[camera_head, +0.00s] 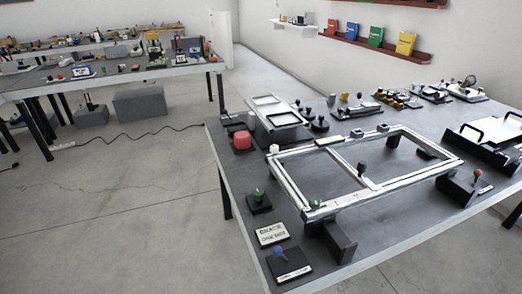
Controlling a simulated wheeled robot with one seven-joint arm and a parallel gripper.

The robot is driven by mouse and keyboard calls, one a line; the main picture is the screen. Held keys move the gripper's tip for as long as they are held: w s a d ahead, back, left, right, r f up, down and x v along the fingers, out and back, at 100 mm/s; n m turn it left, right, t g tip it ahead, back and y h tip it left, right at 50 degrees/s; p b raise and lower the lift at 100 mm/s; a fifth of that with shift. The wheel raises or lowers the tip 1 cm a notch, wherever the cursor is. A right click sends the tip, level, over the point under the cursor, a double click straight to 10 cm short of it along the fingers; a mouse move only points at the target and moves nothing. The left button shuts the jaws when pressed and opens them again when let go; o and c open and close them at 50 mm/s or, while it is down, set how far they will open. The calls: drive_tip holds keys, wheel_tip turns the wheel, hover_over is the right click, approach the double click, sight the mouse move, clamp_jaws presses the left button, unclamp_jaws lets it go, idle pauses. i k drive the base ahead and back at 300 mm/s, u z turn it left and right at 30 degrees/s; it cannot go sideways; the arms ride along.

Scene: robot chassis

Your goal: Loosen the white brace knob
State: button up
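A chassis frame (335,190) of pale metal bars lies raised on blocks on the grey table, with a cross bar near its middle. A small white knob (274,149) stands at the frame's back left corner. I cannot tell how tightly it is seated. A green knob (316,204) sits at the frame's front left corner, and a dark knob (362,168) stands on the cross bar. My gripper is not in view.
A green knob on a dark base (258,200), a white sign (271,233) and a blue-knobbed plate (289,262) line the left edge. A black-handled tray (485,145) is at right.

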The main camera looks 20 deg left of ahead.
sight(274, 148)
drive_tip(key=u, duration=0.65)
drive_tip(key=k, duration=0.6)
drive_tip(key=u, duration=0.35)
drive_tip(key=i, duration=0.5)
drive_tip(key=k, duration=0.55)
drive_tip(key=z, duration=0.35)
drive_tip(key=i, duration=1.25)
drive_tip(key=u, duration=0.4)
